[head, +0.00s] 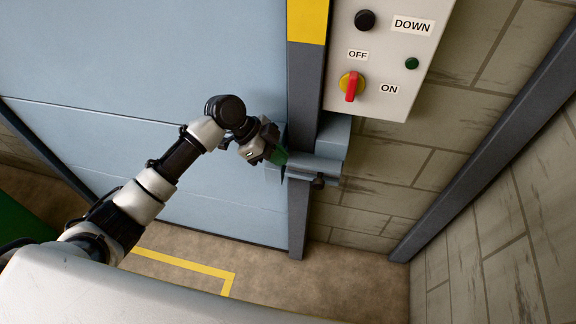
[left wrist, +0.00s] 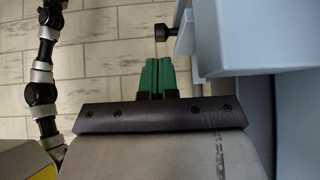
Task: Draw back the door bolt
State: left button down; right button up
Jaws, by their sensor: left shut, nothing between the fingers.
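The door bolt (head: 318,167) is a grey-blue horizontal bar in a housing at the right edge of the light blue door (head: 190,70), crossing the dark post. A dark round knob (head: 318,183) hangs under it. The knob also shows in the left wrist view (left wrist: 161,32), on a short stem from the blue metalwork at the right. My left gripper (head: 279,157) has green fingers, shut and empty, close to the left end of the bolt. In the left wrist view the shut fingers (left wrist: 157,77) lie short of the knob, apart from it in the picture. My right gripper is not in view.
A grey control box (head: 384,50) with DOWN, OFF and ON labels, a red switch and buttons is above the bolt. A block wall (head: 395,165) stands right of the post (head: 297,215). Yellow tape (head: 185,262) marks the brown floor.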

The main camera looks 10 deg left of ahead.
pick_arm(q)
jog(key=v, duration=0.4)
jog(key=shift+a+f, duration=0.1)
jog(key=shift+a, duration=0.15)
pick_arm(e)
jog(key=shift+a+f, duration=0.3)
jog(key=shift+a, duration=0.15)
